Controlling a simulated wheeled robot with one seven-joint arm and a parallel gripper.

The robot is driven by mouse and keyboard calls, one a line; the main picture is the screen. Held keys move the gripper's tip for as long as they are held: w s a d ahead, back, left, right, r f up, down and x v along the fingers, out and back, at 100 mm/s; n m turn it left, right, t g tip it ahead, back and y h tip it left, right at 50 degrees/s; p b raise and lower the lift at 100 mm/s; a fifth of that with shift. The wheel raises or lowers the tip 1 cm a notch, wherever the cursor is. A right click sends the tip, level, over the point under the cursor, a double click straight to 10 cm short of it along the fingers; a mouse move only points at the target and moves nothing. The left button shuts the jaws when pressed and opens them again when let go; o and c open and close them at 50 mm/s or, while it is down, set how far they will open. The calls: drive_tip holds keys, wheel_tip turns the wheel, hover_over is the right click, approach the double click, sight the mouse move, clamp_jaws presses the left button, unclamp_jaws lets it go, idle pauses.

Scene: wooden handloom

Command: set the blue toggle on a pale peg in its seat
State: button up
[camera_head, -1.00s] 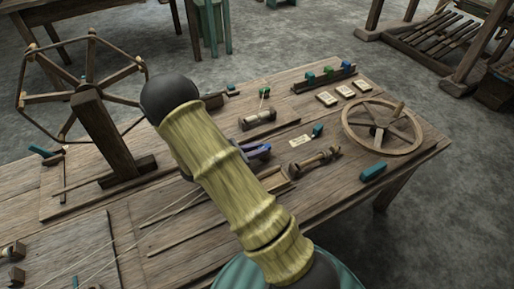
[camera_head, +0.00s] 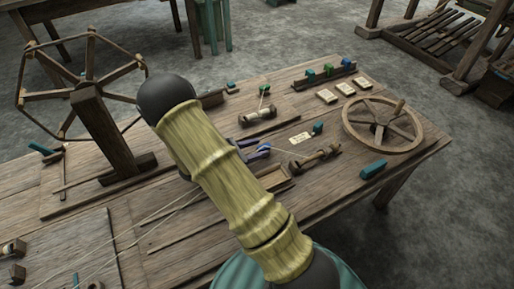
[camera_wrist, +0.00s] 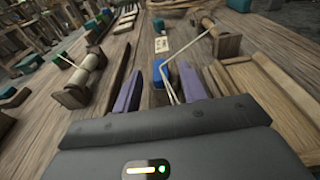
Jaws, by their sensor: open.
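A blue block that looks like the toggle (camera_wrist: 157,72) shows in the wrist view between and slightly beyond the fingertips of my gripper (camera_wrist: 161,82). Its two purple fingers stand apart, one on each side of the block, with no clear contact. A pale cord runs past the block's right side. No pale peg or seat can be made out. In the head view my gripper (camera_head: 257,153) is low over the bench, largely hidden by my arm; a small blue piece (camera_head: 264,147) shows there.
A thread spool (camera_head: 315,157) and a wooden wheel (camera_head: 383,125) lie to the right. A teal block (camera_head: 373,169) is near the bench edge. A rack with coloured toggles (camera_head: 325,77) stands behind. A wooden tray (camera_wrist: 262,90) is right of my gripper in the wrist view.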

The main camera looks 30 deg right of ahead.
drive_tip(key=a+p, duration=0.1)
drive_tip(key=a, duration=0.4)
drive_tip(key=a+r+p, duration=0.1)
drive_tip(key=a, duration=0.5)
drive_tip(key=a+r+p, duration=0.1)
drive_tip(key=a, duration=0.4)
drive_tip(key=shift+s+a+r, duration=0.2)
drive_tip(key=shift+s+a, duration=0.1)
drive_tip(key=shift+w, duration=0.1)
